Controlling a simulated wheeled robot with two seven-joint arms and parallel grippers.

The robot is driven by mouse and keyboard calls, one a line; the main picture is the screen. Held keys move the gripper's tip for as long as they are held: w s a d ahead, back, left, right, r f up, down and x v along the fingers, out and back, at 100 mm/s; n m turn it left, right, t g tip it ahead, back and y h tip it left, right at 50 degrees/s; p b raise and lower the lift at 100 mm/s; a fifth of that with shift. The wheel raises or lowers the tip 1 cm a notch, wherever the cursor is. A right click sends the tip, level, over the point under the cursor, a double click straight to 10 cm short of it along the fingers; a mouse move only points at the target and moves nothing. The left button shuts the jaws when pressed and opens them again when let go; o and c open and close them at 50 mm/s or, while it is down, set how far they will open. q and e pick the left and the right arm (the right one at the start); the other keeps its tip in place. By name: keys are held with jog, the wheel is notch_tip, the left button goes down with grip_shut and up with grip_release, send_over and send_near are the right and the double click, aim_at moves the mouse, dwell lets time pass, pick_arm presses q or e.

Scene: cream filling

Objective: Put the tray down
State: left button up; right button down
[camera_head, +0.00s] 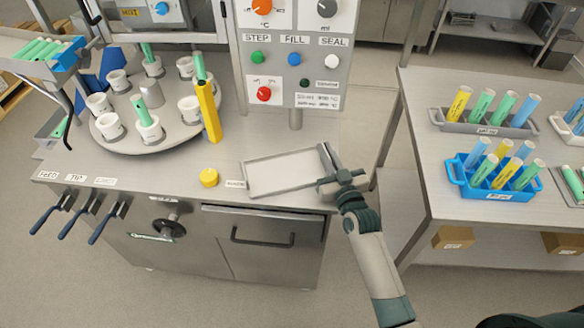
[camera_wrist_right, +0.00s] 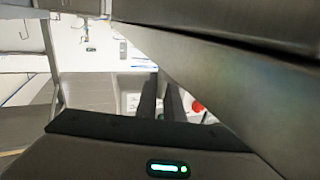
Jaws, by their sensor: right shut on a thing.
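A shallow rectangular metal tray (camera_head: 262,188) is at the right front of the machine's steel worktop, below the control panel. It looks empty. My right gripper (camera_head: 330,180) is at the tray's right end and is shut on that edge. In the head view I cannot tell whether the tray rests on the worktop or is just above it. In the right wrist view the dark fingers (camera_wrist_right: 163,100) reach up beside a large grey metal surface that fills the upper right. My left gripper does not show.
A round carousel (camera_head: 170,135) with white cups and green tubes stands left of the tray. A yellow cap (camera_head: 209,177) sits near the tray's left end. The control panel (camera_head: 297,85) rises behind. A separate table (camera_head: 470,207) with tube racks is at right.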

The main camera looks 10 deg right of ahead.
jog(key=shift+r, duration=0.1)
jog(key=shift+r, duration=0.85)
notch_tip(320, 180, up, 2)
jog(key=shift+r+b, duration=0.25)
jog(key=shift+b, duration=0.35)
jog(key=s+d+r+b, duration=0.2)
jog(key=s+d+r, duration=0.4)
jog(key=s+d, duration=0.1)
jog(key=shift+s+d+r, duration=0.35)
jog(key=shift+s+d, duration=0.05)
jog(key=shift+s, duration=0.45)
